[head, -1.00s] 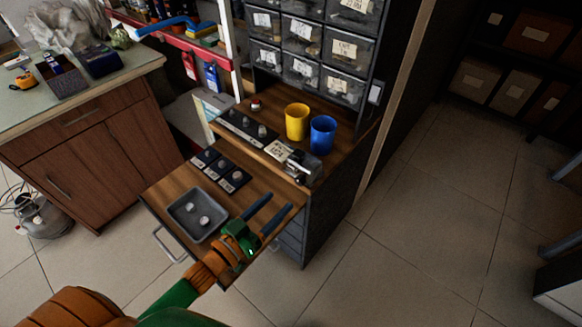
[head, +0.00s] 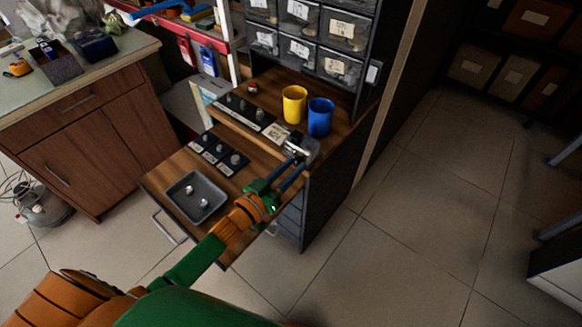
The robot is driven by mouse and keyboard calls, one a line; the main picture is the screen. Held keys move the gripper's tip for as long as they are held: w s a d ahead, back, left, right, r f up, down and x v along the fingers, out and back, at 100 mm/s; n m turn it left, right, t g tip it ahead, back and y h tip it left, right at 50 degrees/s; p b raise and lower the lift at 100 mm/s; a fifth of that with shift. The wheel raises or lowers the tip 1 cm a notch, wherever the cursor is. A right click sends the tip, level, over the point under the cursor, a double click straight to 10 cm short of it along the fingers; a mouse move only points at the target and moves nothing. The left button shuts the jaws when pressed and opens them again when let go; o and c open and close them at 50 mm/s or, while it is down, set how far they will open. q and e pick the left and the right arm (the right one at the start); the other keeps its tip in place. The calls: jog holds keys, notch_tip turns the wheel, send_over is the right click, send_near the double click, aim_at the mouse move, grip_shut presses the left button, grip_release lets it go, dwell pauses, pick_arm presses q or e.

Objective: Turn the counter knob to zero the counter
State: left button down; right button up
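The counter (head: 304,147) is a small grey metallic device at the front right edge of the cabinet top, beside a pale handwritten label (head: 277,133). Its knob is too small to make out, and its digits cannot be read. My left gripper (head: 295,167), with dark blue fingers on a green and orange wrist, reaches over the right side of the open drawer. Its fingers are apart, with their tips close to the counter's front lower side. I cannot tell whether they touch it. My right gripper is not in view.
The open drawer holds a grey tray (head: 181,211) with small round parts and several dark plates with knobs (head: 220,154). A yellow cup (head: 294,105) and a blue cup (head: 320,118) stand behind the counter. A dark strip (head: 240,113) bears several knobs. Floor at right is clear.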

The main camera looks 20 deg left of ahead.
pick_arm(q)
jog(key=shift+m, duration=0.3)
jog(key=m, duration=0.4)
jog(key=shift+r+p, duration=0.1)
jog(key=shift+p, duration=0.25)
jog(key=m, duration=0.4)
jog(key=shift+m, duration=0.3)
jog(key=m, duration=0.4)
jog(key=shift+m+b, duration=0.35)
jog(key=shift+m, duration=2.15)
jog(key=c, duration=0.6)
grip_release()
